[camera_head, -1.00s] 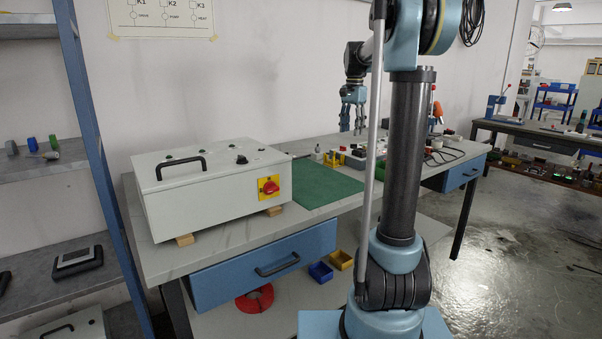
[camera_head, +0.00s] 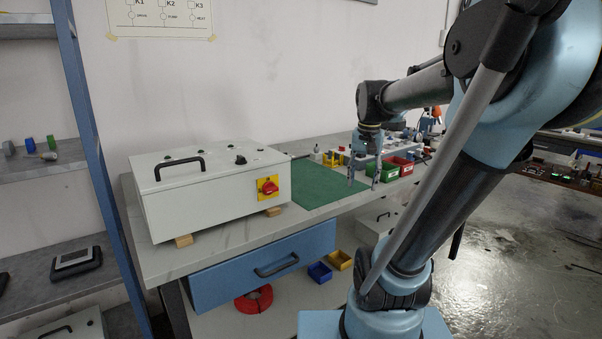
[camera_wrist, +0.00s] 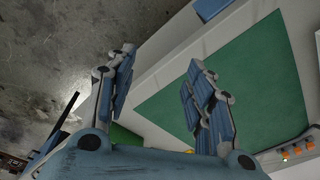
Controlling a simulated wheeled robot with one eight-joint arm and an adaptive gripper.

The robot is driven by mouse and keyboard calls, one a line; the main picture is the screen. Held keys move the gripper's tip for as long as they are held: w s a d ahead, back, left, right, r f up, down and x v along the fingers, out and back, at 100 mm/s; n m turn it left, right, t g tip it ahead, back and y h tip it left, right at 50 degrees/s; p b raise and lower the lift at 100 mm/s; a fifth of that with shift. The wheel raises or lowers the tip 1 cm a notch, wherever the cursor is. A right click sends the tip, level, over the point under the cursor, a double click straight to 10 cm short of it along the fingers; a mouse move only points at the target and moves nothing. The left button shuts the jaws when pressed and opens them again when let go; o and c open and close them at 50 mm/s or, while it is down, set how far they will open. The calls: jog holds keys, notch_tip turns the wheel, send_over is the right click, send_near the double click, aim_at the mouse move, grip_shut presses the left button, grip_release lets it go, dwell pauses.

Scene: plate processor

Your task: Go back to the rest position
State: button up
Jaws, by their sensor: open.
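My gripper (camera_head: 364,180) hangs down over the right part of the green mat (camera_head: 322,190) on the workbench in the head view. Its two fingers are spread with nothing between them. In the wrist view my gripper (camera_wrist: 165,95) shows both fingers apart, with the green mat (camera_wrist: 245,75) and the bench edge behind them. My arm leans to the right and hides part of the bench's right side.
A white control box (camera_head: 210,195) with a red knob stands left on the bench. Green and red bins (camera_head: 400,166) lie right of my gripper. A blue drawer (camera_head: 262,265) sits under the bench top. A shelf rack (camera_head: 85,150) stands at left.

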jog(key=s+f+n, duration=0.4)
jog(key=s+f, duration=1)
jog(key=f, duration=0.1)
jog(key=shift+s+f+t, duration=0.15)
jog(key=shift+t, duration=0.25)
jog(key=shift+w+f, duration=0.2)
jog(key=shift+w, duration=0.3)
jog(key=c, duration=0.4)
jog(key=shift+o, duration=0.2)
jog(key=shift+d, duration=0.1)
